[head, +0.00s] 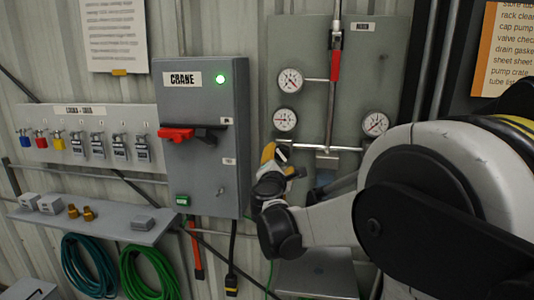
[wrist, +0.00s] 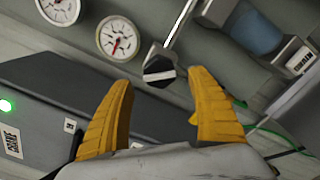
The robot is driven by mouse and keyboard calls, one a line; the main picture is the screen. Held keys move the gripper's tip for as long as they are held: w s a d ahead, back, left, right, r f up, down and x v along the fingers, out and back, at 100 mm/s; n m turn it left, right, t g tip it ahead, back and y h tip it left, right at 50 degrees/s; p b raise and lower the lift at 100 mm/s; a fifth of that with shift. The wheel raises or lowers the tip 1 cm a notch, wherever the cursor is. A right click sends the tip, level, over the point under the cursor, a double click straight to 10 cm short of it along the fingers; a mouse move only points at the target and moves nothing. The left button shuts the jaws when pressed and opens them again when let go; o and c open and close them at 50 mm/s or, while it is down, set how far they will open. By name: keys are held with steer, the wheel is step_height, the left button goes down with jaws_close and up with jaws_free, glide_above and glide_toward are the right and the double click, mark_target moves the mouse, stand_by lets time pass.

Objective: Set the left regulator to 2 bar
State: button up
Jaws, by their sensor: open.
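The left regulator's knob (wrist: 158,71), black with a white bar across its face, shows in the wrist view on the end of a metal pipe. My gripper (wrist: 164,84) is open, with one yellow finger on each side of the knob. The knob lies just beyond the fingertips, and I cannot tell whether they touch it. In the head view my gripper (head: 276,156) is at the panel's lower left and hides the knob. A round white gauge (head: 285,120) is just above it; it also shows in the wrist view (wrist: 118,38). Its reading is too small to tell.
The grey panel (head: 390,60) carries an upper gauge (head: 290,80), a right gauge (head: 375,124) and a red-handled valve (head: 335,66). The grey CRANE box (head: 215,95) with a red switch handle (head: 178,134) stands close left of my gripper. A shelf (head: 110,225) is lower left.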

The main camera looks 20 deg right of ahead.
mark_target(281, 156)
steer(key=x, duration=0.4)
steer(key=shift+d, duration=0.1)
steer(key=c, duration=1.2)
steer(key=shift+c, duration=0.2)
steer(key=m+b, duration=0.2)
steer(key=m, duration=0.2)
steer(key=shift+m, duration=0.4)
steer(key=shift+r+m+b, duration=0.1)
steer(key=shift+m+b, duration=0.6)
steer(key=shift+m, duration=1.8)
